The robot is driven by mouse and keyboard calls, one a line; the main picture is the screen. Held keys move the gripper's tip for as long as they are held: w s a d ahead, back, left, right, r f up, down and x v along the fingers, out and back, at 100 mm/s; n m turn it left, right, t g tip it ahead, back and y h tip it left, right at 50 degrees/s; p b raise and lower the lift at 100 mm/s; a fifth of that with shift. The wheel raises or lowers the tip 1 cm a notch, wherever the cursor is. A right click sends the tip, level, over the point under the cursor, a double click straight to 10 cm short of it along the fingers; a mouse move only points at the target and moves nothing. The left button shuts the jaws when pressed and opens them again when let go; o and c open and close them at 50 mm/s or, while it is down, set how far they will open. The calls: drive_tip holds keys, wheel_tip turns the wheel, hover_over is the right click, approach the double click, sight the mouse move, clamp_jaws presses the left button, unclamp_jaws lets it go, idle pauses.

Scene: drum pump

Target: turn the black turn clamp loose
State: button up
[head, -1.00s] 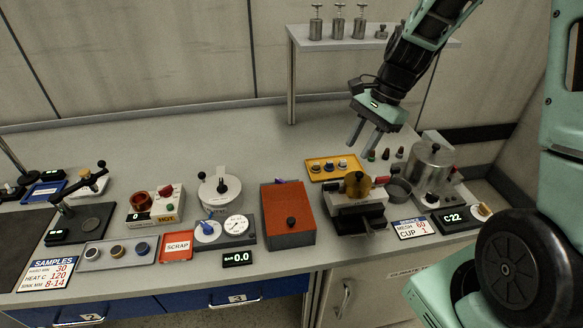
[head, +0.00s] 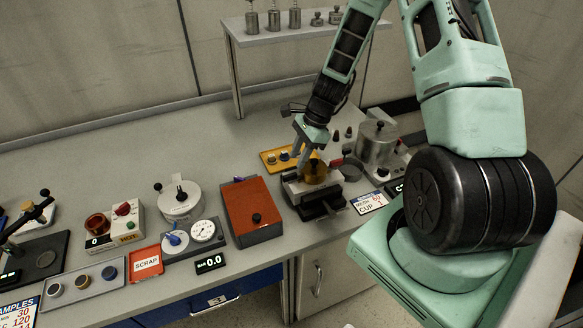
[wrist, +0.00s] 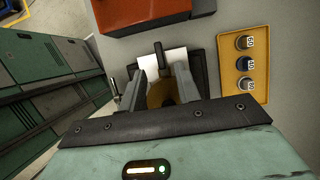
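A grey block fixture on a black base (head: 322,206) stands on the bench with a round brass piece (head: 314,172) on top. In the wrist view a short black handle (wrist: 160,52) stands beside the brass piece (wrist: 161,94). It may be the black turn clamp, but I cannot tell for sure. My gripper (head: 303,158) is low over the fixture, at its back left side. In the wrist view its two fingers (wrist: 166,68) are apart, with the brass piece showing between them. I cannot tell whether they touch anything.
A red-orange box (head: 254,204) stands close to the left of the fixture. A yellow tray (head: 270,160) with small round parts lies behind it. A metal pot (head: 376,145) and a cup sign (head: 369,202) are on the right.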

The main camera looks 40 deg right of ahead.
sight(290, 174)
drive_tip(key=shift+p+x, duration=0.65)
drive_tip(key=shift+x, duration=2.35)
clamp_jaws()
